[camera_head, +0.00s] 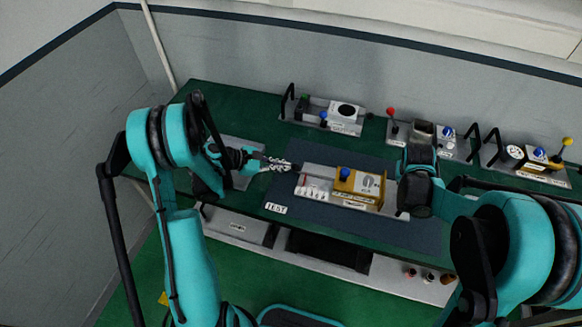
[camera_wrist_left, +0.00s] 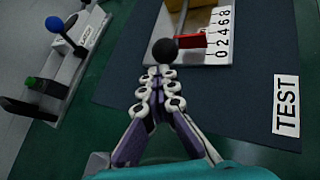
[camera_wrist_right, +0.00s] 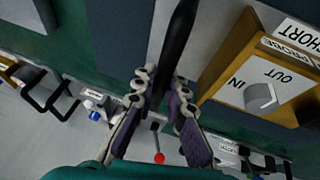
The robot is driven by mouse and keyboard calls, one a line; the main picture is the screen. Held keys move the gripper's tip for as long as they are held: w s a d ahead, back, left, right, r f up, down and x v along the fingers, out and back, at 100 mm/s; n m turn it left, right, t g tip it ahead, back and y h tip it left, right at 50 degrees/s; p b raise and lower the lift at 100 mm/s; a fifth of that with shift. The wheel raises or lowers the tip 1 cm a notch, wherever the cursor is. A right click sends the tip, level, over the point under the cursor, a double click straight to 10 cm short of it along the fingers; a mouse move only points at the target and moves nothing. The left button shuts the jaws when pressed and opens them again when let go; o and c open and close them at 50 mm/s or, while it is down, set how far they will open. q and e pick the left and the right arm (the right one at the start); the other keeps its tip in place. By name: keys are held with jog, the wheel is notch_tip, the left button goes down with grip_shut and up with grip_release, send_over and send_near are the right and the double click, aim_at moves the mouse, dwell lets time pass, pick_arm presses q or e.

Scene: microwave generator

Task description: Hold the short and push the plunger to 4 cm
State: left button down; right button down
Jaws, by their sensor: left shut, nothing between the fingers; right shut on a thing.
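The tan-fronted test unit (camera_head: 360,187) stands on the dark mat. Its scale strip (camera_wrist_left: 222,36), marked 0 to 8, has a red pointer (camera_wrist_left: 195,40) beside it, near the 2 and 4; the exact reading is unclear. The plunger's black ball knob (camera_wrist_left: 163,51) is right at the tips of my left gripper (camera_wrist_left: 158,72), which is shut with nothing between its fingers. My right gripper (camera_wrist_right: 157,88) is shut on a black handle (camera_wrist_right: 178,40), beside the panel marked SHORT, PROBE, IN and OUT (camera_wrist_right: 262,90). The right fingers are hidden in the head view.
A TEST label (camera_head: 276,208) lies on the mat (camera_head: 410,235). Other units stand along the back: one with a blue knob (camera_head: 323,117), one with a red-tipped lever (camera_head: 391,112), one with a yellow-tipped lever (camera_head: 567,141).

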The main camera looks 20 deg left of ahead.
aim_at(292, 167)
pick_arm(q)
jog(key=shift+d, duration=0.4)
pick_arm(e)
jog(key=shift+a, duration=0.1)
pick_arm(q)
jog(key=shift+d, duration=1.2)
jog(key=shift+a+r, duration=1.3)
jog(key=shift+r, duration=0.2)
